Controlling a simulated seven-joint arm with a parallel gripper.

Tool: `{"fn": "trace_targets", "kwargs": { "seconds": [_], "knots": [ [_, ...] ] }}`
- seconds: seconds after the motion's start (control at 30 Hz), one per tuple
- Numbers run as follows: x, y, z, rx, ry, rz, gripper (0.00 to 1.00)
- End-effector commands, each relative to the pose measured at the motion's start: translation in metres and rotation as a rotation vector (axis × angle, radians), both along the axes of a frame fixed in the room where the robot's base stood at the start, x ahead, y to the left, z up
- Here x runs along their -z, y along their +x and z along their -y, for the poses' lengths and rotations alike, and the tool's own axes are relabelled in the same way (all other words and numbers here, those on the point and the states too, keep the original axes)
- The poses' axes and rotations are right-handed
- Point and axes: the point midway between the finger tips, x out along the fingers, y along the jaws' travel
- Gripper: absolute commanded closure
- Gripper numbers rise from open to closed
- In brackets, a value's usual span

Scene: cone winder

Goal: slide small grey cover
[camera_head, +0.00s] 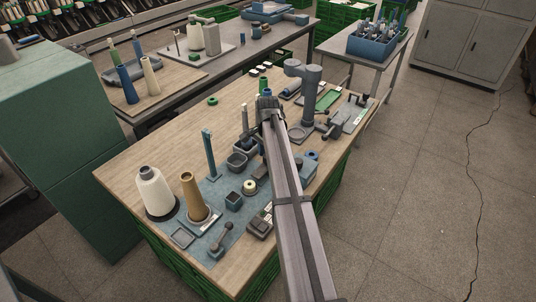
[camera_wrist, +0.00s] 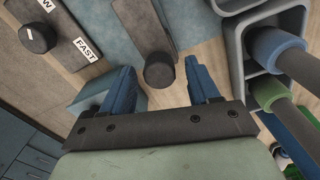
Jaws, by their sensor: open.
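In the wrist view, a narrow grey plate with a dark round knob (camera_wrist: 158,70) lies ahead of my gripper (camera_wrist: 160,68); this may be the small grey cover. The knob appears between my two blue fingers, which are apart with nothing held. I cannot tell how far the fingers are above it. In the head view, my gripper (camera_head: 267,101) is above the wooden table, near its middle. My arm hides what is under it, and I cannot pick out the cover there.
In the wrist view, a panel marked FAST (camera_wrist: 87,49) with a black knob lies at upper left, and a grey bin (camera_wrist: 236,50) with blue and green tubes at right. In the head view, a grey post (camera_head: 312,85) stands right of my gripper; yarn cones (camera_head: 153,190) stand front left.

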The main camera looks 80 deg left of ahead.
Motion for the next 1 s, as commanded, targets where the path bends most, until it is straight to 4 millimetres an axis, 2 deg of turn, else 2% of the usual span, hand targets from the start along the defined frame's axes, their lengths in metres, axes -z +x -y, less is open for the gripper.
{"fn": "trace_targets", "kwargs": {
  "seconds": [0.07,0.67,1.0],
  "knots": [
    [-0.0001,0.0000,0.0000,0.000,0.000,0.000,0.41],
    [-0.0003,0.0001,0.0002,0.000,-0.001,0.000,0.98],
    [-0.0003,-0.0015,0.0022,0.000,-0.001,0.000,1.00]
  ]
}}
